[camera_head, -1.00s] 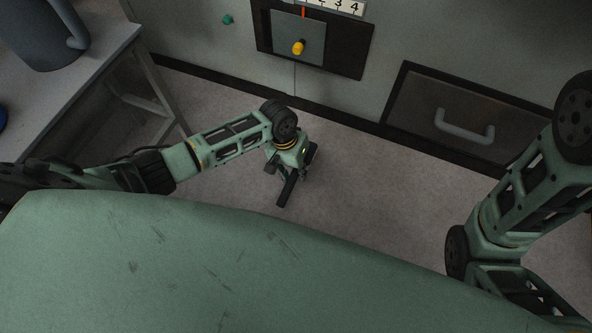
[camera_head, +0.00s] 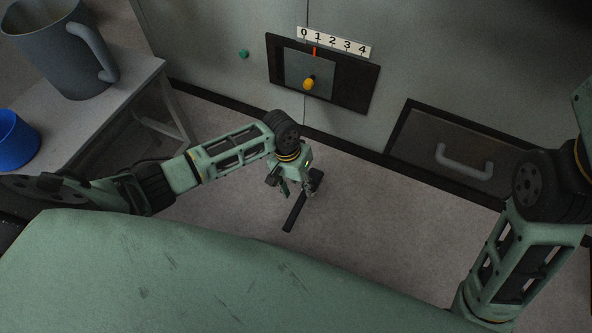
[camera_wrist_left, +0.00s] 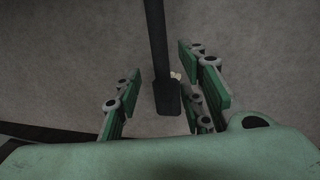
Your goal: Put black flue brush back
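The black flue brush (camera_head: 295,212) shows in the head view as a dark bar beneath my left gripper (camera_head: 297,189), above or on the grey floor; I cannot tell which. Part of it is hidden behind the gripper. In the left wrist view the brush (camera_wrist_left: 157,45) runs down from the top edge and ends in a wider black block. It lies between the spread green fingers of my left gripper (camera_wrist_left: 163,80), with gaps visible on both sides. My right arm stands at the right of the head view, but its gripper is out of frame.
A grey cabinet has a black panel with a yellow knob (camera_head: 309,84) under a 0-to-4 scale (camera_head: 334,42). A drawer with a handle (camera_head: 464,162) is at right. A table (camera_head: 128,85) at left holds a grey jug (camera_head: 62,48) and a blue cup (camera_head: 17,140). Floor between is clear.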

